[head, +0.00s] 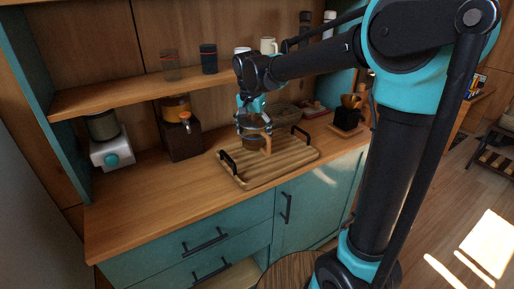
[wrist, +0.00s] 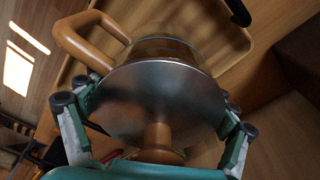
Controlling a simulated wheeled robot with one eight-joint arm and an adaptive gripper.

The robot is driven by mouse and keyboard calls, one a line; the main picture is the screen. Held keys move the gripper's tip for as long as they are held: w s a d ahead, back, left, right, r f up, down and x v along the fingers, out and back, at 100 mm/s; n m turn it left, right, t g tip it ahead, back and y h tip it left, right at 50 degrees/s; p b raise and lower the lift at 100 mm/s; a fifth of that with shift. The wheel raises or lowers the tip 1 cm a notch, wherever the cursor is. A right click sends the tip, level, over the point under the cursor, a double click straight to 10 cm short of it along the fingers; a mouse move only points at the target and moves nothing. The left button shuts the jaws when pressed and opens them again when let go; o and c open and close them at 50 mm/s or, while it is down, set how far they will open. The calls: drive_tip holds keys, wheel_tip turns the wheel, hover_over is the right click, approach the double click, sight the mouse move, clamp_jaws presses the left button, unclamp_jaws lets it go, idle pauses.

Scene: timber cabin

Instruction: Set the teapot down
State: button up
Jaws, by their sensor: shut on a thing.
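My gripper (head: 254,120) is shut on the teapot (head: 251,142), with its fingers on either side of the upper body. In the wrist view the fingers (wrist: 150,112) flank the teapot's round metal lid (wrist: 150,90), which has a wooden knob. The teapot's orange-brown handle (wrist: 92,36) points away to the upper left there. In the head view the teapot is upright over the slatted wooden tray (head: 286,167), its handle toward the front right. I cannot tell whether its base touches the tray. My gripper hides part of the teapot.
The tray has dark handles at its ends. A coffee grinder (head: 111,150) and a dark dispenser (head: 180,136) stand to the left on the counter (head: 150,195). A shelf (head: 130,94) with cups runs above.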

sight(252, 121)
drive_tip(key=shift+f, duration=2.85)
drive_tip(key=shift+f, duration=0.1)
drive_tip(key=o, duration=1.4)
drive_tip(key=shift+o, duration=0.2)
drive_tip(key=r, duration=0.4)
drive_tip(key=s+r, duration=0.1)
drive_tip(key=r, duration=0.7)
drive_tip(key=shift+s+a+r, duration=0.1)
drive_tip(key=shift+s+a, duration=0.1)
drive_tip(key=shift+a, duration=0.1)
